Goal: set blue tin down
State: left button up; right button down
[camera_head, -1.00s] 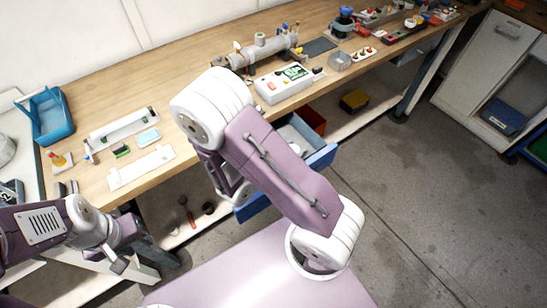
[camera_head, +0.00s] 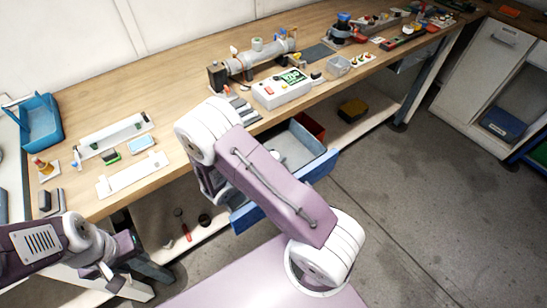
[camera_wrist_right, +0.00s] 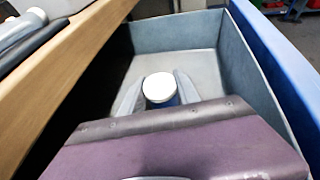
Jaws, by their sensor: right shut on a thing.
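The blue tin (camera_wrist_right: 162,101) has a round white lid and shows upright in the right wrist view. My right gripper (camera_wrist_right: 160,88) is shut on it, one finger on each side. Tin and fingers are over the inside of the open blue drawer (camera_wrist_right: 262,70); I cannot tell whether the tin touches the drawer floor.
The wooden bench (camera_head: 185,85) carries a white control box (camera_head: 282,88), a grey cylinder apparatus (camera_head: 262,55), a white fixture (camera_head: 115,135) and a blue caddy (camera_head: 41,122). The floor at right is clear.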

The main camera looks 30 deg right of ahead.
jog(key=shift+s+f, duration=0.1)
jog(key=c, duration=0.9)
grip_release()
jog(key=shift+a+r, duration=0.1)
jog(key=shift+r, duration=0.2)
jog(key=p+v, duration=0.1)
jog(key=v, duration=1)
jog(key=shift+s+a+r, duration=0.1)
jog(key=shift+s+a, duration=0.05)
jog(key=shift+a, duration=0.2)
